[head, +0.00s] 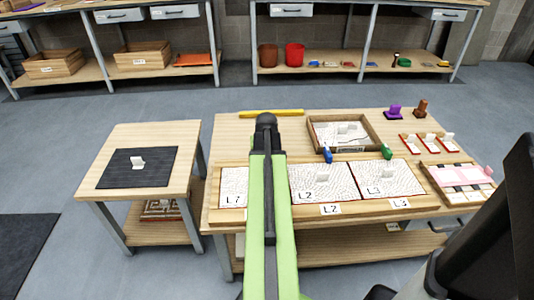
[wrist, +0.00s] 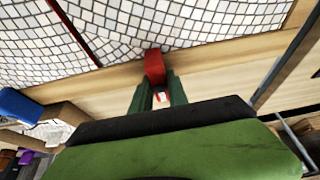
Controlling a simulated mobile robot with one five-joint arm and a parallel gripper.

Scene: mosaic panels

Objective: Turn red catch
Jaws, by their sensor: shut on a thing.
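In the wrist view the red catch (wrist: 154,66) sits on the wooden rail of the frame, and its upper end reaches the edge of the white mosaic panel (wrist: 190,32). My gripper (wrist: 158,92) has its two green fingers shut on the red catch, one on each side of its lower end. In the head view my green arm hides the catch and the gripper. There the panels lie side by side in a wooden frame (head: 450,202). A blue catch (head: 327,155) and a green catch (head: 387,152) stand on the frame's far rail.
A wooden tray (head: 375,140) with a mosaic piece stands behind the frame, and a yellow bar (head: 271,113) lies left of it. Purple (head: 394,111) and brown (head: 421,108) pieces stand at the back right. A side table (head: 120,140) with a dark mat stands left, across a gap.

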